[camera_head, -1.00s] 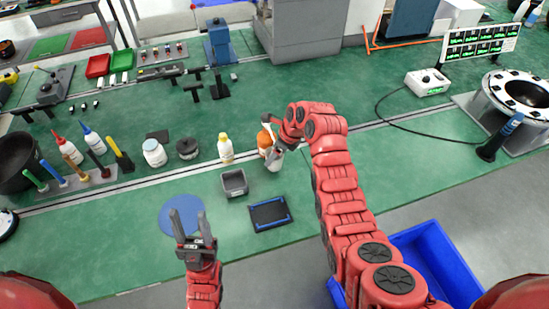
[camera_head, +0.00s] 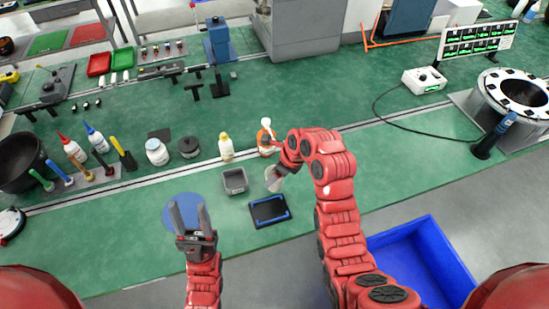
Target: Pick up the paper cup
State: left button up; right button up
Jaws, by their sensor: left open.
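A small pale cup-shaped thing, which looks like the paper cup (camera_head: 271,182), is at the fingers of my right gripper (camera_head: 276,178), near the centre of the head view. The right gripper appears shut on it, though the arm partly hides the fingers. I cannot tell whether the cup touches the table. It is just right of a grey square bin (camera_head: 235,181) and behind a black tray with blue edges (camera_head: 269,210). My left gripper (camera_head: 189,216) is open and empty, with its fingers over a round blue mat (camera_head: 182,211).
Several bottles and tools stand further left. A blue crate (camera_head: 455,255) is beyond the table's front edge. The green table right of the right arm is largely clear.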

jog(key=s+p, duration=0.3)
jog(key=s, duration=0.3)
jog(key=shift+r, duration=0.25)
jog(key=shift+s, duration=0.1)
jog(key=shift+d, duration=0.2)
dwell(2.9)
